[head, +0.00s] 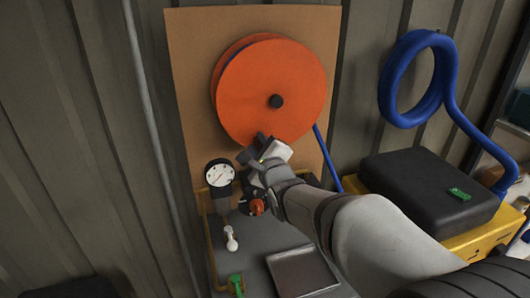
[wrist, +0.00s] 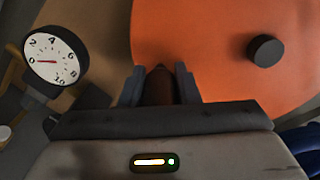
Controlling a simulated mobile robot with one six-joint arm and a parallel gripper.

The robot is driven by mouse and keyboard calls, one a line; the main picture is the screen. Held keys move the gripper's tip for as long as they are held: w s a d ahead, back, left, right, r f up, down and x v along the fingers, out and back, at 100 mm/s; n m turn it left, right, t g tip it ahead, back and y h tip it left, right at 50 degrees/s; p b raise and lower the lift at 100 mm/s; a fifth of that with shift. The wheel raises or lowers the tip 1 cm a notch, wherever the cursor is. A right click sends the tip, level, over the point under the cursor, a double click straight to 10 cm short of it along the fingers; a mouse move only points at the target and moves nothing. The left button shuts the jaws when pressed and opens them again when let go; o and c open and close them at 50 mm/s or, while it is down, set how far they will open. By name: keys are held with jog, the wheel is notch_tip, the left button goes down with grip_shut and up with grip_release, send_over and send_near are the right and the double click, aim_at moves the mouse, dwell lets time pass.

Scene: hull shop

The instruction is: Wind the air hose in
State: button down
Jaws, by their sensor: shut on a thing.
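The orange hose reel (head: 262,85) is mounted on a brown board, with a black hub (head: 276,101) at its middle. Its disc fills the right of the wrist view (wrist: 215,40), with the hub (wrist: 265,50) at upper right. Blue air hose (head: 321,143) runs down from the reel's lower right and passes behind my arm. My gripper (head: 256,155) is at the reel's lower edge. In the wrist view its fingers are shut on a dark brown handle (wrist: 159,86) in front of the disc. The handle is mostly hidden by the fingers.
A pressure gauge (head: 220,173) stands close left of my gripper, above a red knob (head: 257,206) and a white-tipped lever (head: 231,240). A coiled blue hose (head: 388,88) hangs on the right wall above a black-topped yellow unit (head: 480,238). A grey tray (head: 300,270) lies below.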

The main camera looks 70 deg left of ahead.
jog(key=shift+s+r, duration=0.4)
jog(key=shift+r, duration=0.05)
jog(key=shift+r+b, duration=0.1)
jog(key=shift+b, duration=0.2)
jog(key=c, duration=1.1)
grip_release()
jog(key=shift+f, duration=0.2)
jog(key=shift+d+f, duration=0.1)
jog(key=shift+d, duration=0.4)
jog(key=d+b, duration=0.1)
jog(key=d, duration=0.5)
jog(key=shift+d+b, duration=0.35)
jog(key=shift+b, duration=0.05)
